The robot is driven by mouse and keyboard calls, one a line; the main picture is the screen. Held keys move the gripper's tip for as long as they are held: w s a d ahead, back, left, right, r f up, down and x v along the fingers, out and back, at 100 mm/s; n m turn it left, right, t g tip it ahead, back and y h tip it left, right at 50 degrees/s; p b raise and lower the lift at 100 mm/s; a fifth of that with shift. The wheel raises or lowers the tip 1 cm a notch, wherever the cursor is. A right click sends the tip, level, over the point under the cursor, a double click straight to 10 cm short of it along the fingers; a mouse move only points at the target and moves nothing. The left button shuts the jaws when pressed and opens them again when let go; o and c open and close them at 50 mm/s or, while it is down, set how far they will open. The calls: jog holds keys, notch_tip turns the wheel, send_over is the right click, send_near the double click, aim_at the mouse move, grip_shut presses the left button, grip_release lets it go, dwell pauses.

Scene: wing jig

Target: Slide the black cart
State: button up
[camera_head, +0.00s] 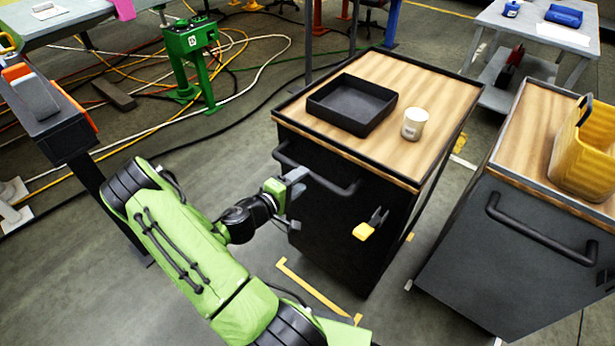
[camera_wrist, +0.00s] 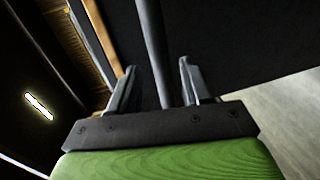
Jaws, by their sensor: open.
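The black cart (camera_head: 330,205) with a wooden top stands in the middle of the head view. A black bar handle (camera_head: 318,178) runs along its near side, below the top edge. My gripper (camera_head: 296,184) is at the left part of this handle. In the wrist view my gripper (camera_wrist: 155,85) is open, and the handle bar (camera_wrist: 153,45) passes between its two fingers. A gap shows on each side of the bar there. The cart's dark panel (camera_wrist: 230,45) fills much of the wrist view behind the fingers. The exact contact is too small to tell in the head view.
A black tray (camera_head: 350,122) and a white cup (camera_head: 415,123) stand on the cart's top. A yellow-black clip (camera_head: 368,226) sits on its near side. A second dark cart (camera_head: 505,255) with a yellow bin (camera_head: 585,155) stands close on the right. Cables (camera_head: 235,85) cover the floor behind left.

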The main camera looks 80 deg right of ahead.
jog(key=x, duration=0.4)
jog(key=shift+s+d+f, duration=0.1)
jog(key=shift+s+d, duration=0.1)
jog(key=shift+d, duration=0.15)
grip_shut()
